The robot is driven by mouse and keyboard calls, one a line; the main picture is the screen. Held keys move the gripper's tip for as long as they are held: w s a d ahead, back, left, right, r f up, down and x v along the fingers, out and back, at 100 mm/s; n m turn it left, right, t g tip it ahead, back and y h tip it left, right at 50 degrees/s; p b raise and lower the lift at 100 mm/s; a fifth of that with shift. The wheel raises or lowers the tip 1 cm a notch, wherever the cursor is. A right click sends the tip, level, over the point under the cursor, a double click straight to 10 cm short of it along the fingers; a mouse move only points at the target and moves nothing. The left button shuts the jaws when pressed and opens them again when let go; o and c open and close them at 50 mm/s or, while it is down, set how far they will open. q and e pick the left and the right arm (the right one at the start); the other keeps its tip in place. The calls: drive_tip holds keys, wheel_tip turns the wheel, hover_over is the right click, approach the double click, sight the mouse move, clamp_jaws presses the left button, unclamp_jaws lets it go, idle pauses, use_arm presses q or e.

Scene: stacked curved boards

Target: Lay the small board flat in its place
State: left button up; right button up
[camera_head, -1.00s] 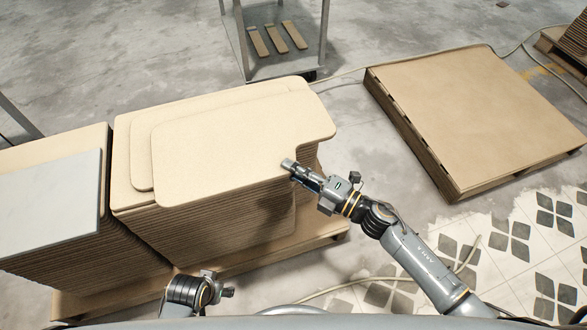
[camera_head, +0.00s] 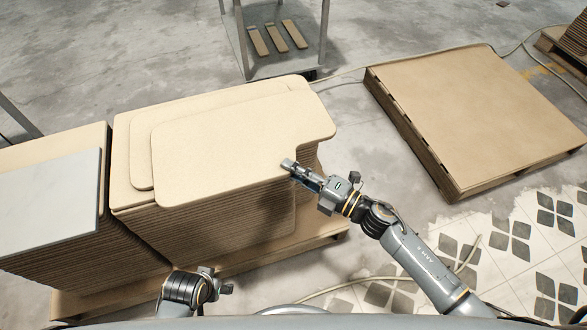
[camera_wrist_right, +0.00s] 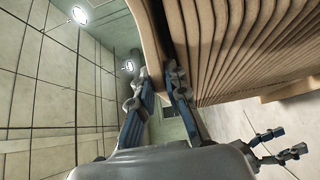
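A tan board (camera_head: 235,140) with rounded corners and a cut-out at its right end lies on top of the middle stack. Another tan board (camera_head: 141,160) shows from under it, set off to the left. My right gripper (camera_head: 289,165) is at the front right edge of the top board. In the right wrist view its fingers (camera_wrist_right: 160,88) stand on either side of the board's edge (camera_wrist_right: 150,45), one in the gap above the stack (camera_wrist_right: 235,45), and appear closed on it. My left gripper (camera_head: 226,287) is low in front of the stack, apart from the boards; its fingers are too small to judge.
A left stack carries a pale grey sheet (camera_head: 50,200). The stacks stand on a wooden pallet (camera_head: 240,262). A low board-covered pallet (camera_head: 475,110) is at the right. A metal cart (camera_head: 270,66) with 3 narrow strips stands behind. A cable (camera_head: 345,72) lies on the floor.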

drive_tip(key=o, duration=0.3)
drive_tip(key=shift+r, duration=0.15)
drive_tip(key=shift+f, duration=0.2)
use_arm(q)
drive_tip(key=shift+r, duration=0.3)
use_arm(e)
drive_tip(key=shift+f, duration=0.1)
drive_tip(key=v, duration=0.6)
drive_tip(key=shift+s, duration=0.1)
idle(0.4)
